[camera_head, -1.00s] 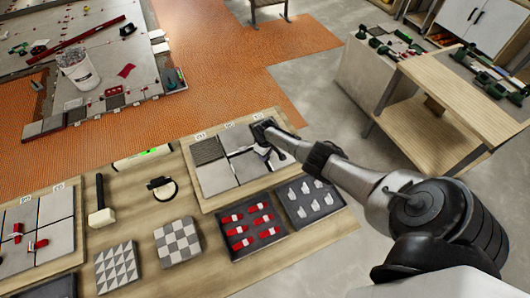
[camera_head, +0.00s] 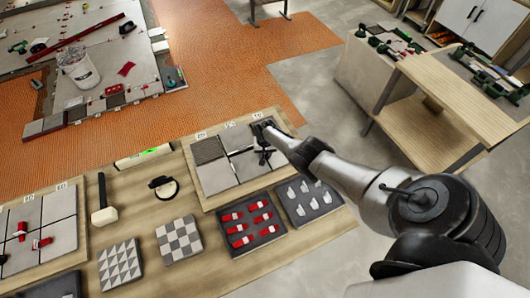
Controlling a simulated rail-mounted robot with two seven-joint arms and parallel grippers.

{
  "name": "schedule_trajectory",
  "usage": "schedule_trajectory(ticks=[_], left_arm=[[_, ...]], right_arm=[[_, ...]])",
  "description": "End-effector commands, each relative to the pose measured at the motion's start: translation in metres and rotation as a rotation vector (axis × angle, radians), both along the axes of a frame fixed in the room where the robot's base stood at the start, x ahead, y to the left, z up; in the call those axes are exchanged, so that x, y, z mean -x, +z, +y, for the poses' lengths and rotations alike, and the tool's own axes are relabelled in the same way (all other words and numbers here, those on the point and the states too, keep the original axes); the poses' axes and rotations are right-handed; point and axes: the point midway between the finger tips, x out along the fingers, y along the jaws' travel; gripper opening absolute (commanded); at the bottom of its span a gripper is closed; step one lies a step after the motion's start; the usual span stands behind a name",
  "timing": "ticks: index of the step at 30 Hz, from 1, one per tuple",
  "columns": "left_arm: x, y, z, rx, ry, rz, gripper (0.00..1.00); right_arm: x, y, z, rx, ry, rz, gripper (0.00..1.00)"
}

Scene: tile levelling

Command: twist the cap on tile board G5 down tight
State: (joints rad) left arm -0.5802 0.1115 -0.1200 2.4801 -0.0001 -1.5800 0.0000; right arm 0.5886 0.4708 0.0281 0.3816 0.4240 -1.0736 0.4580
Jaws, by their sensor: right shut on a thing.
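The tile board (camera_head: 222,178) lies on the wooden table, with grey tiles and one darker tile at its upper left. Small labels stand along its back edge, too small to read. My right gripper (camera_head: 264,157) is over the right part of this board, low at the joint between tiles. It is shut on the cap, which is mostly hidden by the dark fingers. My left gripper is not in view.
A tray of red pieces (camera_head: 259,238) and a tray of grey-white pieces (camera_head: 293,216) lie just in front of the board. A mallet (camera_head: 104,209), a round black-handled tool (camera_head: 164,187) and patterned tiles (camera_head: 179,238) lie to the left. Another tile board (camera_head: 48,210) is at far left.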

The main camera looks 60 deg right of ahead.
Motion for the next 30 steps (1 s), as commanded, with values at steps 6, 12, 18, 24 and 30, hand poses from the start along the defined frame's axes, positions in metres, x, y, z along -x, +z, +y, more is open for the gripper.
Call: schedule_trajectory(ticks=[6, 12, 18, 24, 30], left_arm=[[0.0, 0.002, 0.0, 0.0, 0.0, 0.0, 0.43], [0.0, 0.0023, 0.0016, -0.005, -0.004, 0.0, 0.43], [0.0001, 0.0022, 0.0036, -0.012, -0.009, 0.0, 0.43], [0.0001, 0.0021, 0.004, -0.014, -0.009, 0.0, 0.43], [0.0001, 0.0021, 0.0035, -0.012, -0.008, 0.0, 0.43]], right_arm=[[-0.0014, 0.0018, 0.0004, -0.002, -0.098, -0.001, 0.09], [-0.0014, 0.0015, 0.0005, -0.002, -0.145, -0.001, 0.09], [-0.0012, 0.0012, 0.0003, -0.001, -0.16, -0.002, 0.09], [-0.0011, 0.0011, 0.0004, -0.001, -0.16, -0.002, 0.09], [-0.0009, 0.0009, 0.0003, -0.001, -0.159, -0.001, 0.41]])
